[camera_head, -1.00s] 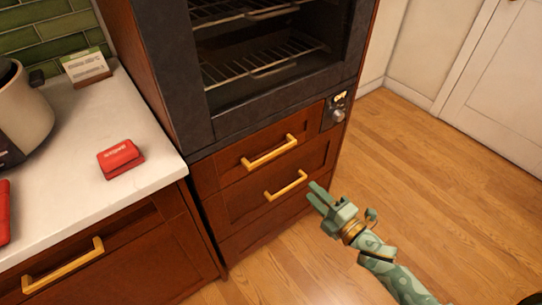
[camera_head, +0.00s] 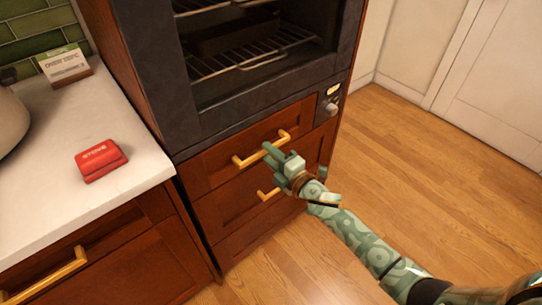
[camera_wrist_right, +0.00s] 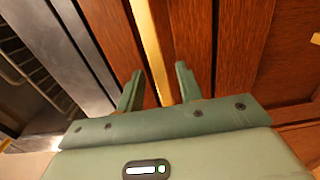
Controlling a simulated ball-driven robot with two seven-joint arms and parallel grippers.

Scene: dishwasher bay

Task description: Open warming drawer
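The warming drawer (camera_head: 213,168) is the top wooden drawer front under the oven, and it sits closed. Its gold bar handle (camera_head: 246,160) runs across the front. My right gripper (camera_head: 271,151) is at this handle, near its middle. In the right wrist view the handle (camera_wrist_right: 147,35) runs between the two fingers (camera_wrist_right: 159,72), with a gap on each side, so the gripper is open around or just in front of it. I cannot tell how deep the handle sits between the fingers. My left gripper is not in view.
A second drawer with a gold handle (camera_head: 264,195) is just below, partly behind my gripper. The oven (camera_head: 250,45) stands open-fronted above, with a control knob (camera_head: 331,107) at right. A white counter (camera_head: 60,190) with a red box (camera_head: 101,160) is at left. The floor at right is clear.

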